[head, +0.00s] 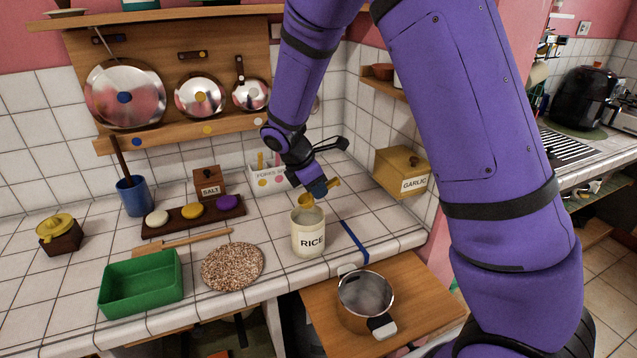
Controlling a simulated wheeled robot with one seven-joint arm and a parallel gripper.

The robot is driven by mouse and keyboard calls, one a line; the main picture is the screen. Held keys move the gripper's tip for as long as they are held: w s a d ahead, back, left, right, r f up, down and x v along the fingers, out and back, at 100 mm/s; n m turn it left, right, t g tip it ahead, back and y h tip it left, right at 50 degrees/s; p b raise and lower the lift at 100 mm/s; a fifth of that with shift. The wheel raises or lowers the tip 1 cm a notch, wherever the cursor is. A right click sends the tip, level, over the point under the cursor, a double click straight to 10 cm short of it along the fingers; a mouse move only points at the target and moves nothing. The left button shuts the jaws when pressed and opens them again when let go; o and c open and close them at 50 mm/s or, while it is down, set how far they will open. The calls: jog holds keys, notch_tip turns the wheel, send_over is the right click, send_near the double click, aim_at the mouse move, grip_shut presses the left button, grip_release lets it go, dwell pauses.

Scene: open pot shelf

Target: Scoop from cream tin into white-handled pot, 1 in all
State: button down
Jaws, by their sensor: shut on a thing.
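The cream tin (308,240), labelled RICE, stands open on the tiled counter near its front edge. My gripper (318,188) is just above the tin and is shut on a yellow scoop (306,200). The scoop's bowl is at the tin's mouth; I cannot tell whether it is inside the rim or whether it holds anything. The white-handled pot (352,312) is a steel pot without a lid, on a wooden board to the front right of the tin, lower than the counter. Its inside looks grey, and I see no grains there.
A blue strip (354,243) lies right of the tin. A speckled round mat (232,266), a green tray (140,284) and a wooden spoon (185,242) lie to the left. A GARLIC box (403,173) stands right, a SALT box (209,184) behind. Pans hang on the wall.

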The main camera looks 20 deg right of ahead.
jog(key=shift+a+f, duration=0.2)
jog(key=shift+f, duration=0.45)
jog(key=shift+a+f, duration=0.15)
jog(key=shift+f, duration=2.05)
jog(key=shift+s+f, duration=0.1)
jog(key=shift+r, duration=4.05)
jog(key=shift+f, duration=0.15)
